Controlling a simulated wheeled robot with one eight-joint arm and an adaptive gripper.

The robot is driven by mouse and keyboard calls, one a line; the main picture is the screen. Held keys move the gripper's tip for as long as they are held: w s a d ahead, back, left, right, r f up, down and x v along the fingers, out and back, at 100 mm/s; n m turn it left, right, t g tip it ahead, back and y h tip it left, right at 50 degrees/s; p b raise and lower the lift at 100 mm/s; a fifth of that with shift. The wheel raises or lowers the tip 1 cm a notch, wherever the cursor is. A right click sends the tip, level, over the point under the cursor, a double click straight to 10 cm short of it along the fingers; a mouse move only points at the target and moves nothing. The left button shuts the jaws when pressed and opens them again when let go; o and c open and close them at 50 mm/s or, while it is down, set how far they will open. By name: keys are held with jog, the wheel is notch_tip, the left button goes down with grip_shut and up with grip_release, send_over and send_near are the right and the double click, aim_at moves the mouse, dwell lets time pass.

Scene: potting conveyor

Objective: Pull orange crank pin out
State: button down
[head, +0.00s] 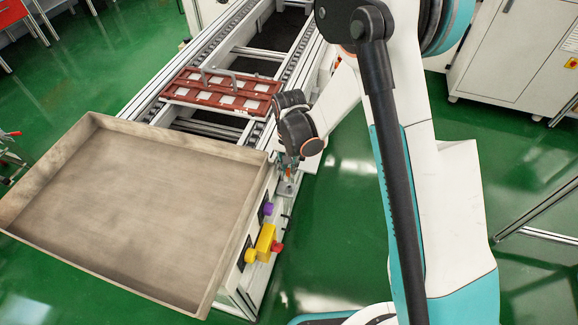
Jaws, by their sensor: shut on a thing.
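My gripper (287,164) points down at the near right side of the conveyor, just right of the tray's corner. It is shut on a small orange part, the orange crank pin (291,172), of which only a little shows between and below the fingers. A grey metal bracket (286,188) sits right under the fingertips on the conveyor's side rail. The view is too small to tell how far the pin sits in the bracket.
A large empty beige tray (130,205) stands left of my gripper. A purple knob (267,208), a yellow box (265,240) and a red button (277,247) line the conveyor's side. A red-brown pallet (222,93) lies on the conveyor (215,45). Green floor (345,215) is clear to the right.

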aim_at(289, 170)
jog(key=shift+r, duration=0.15)
jog(key=shift+r+p, duration=1.9)
jog(key=shift+r, duration=1.45)
